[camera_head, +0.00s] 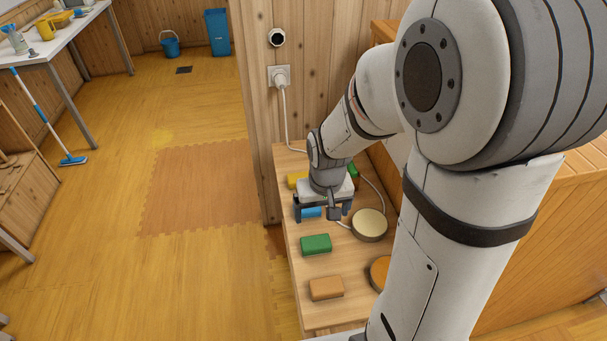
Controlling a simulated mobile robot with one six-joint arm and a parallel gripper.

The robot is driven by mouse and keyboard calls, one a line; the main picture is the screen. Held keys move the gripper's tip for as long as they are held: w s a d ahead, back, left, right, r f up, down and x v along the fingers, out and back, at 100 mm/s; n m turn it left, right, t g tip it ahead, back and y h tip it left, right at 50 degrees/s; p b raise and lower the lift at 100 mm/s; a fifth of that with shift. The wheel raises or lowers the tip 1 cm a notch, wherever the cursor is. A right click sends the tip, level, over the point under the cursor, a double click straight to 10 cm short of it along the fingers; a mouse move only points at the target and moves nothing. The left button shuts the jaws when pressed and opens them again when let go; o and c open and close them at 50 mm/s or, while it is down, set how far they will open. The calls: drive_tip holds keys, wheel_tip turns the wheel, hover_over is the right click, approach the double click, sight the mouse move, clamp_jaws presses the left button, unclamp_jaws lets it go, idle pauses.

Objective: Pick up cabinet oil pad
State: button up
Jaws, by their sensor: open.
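Several small block-like pads lie on a narrow wooden table (290,240). A green pad (316,244) and a tan-orange pad (326,288) lie in front of my gripper. A yellow pad (297,180) shows partly behind it at left, and another green piece (352,170) shows behind it at right. My gripper (320,212) is open and points down over the table. A blue pad (311,212) shows between or just beyond its fingers, partly hidden; I cannot tell whether they touch. No label shows which pad is the cabinet oil pad.
A round cream-lidded jar (369,224) stands close right of my gripper, with an orange round one (380,273) partly hidden nearer. A white cable (285,115) runs from the wall socket (280,77) to the table. Open floor lies left.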

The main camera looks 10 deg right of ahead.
sight(316, 242)
drive_tip(key=shift+o, duration=1)
drive_tip(key=shift+g, duration=0.6)
drive_tip(key=w+f+p, duration=0.1)
drive_tip(key=f, duration=0.2)
drive_tip(key=w+f, duration=0.1)
drive_tip(key=f, duration=0.3)
drive_tip(key=w+f+p, duration=0.1)
drive_tip(key=f, duration=0.3)
drive_tip(key=shift+w+a+p, duration=0.1)
drive_tip(key=shift+p, duration=0.2)
drive_tip(key=shift+w+f+p, duration=0.15)
drive_tip(key=shift+f+p, duration=0.2)
drive_tip(key=shift+f, duration=1.75)
drive_tip(key=shift+w+f+p, duration=0.1)
drive_tip(key=shift+f+p, duration=0.2)
drive_tip(key=shift+f, duration=1.75)
drive_tip(key=c, duration=1)
drive_tip(key=shift+r, duration=0.1)
wheel_tip(316, 242, up, 10)
drive_tip(key=shift+f+b, duration=0.1)
drive_tip(key=shift+b, duration=0.4)
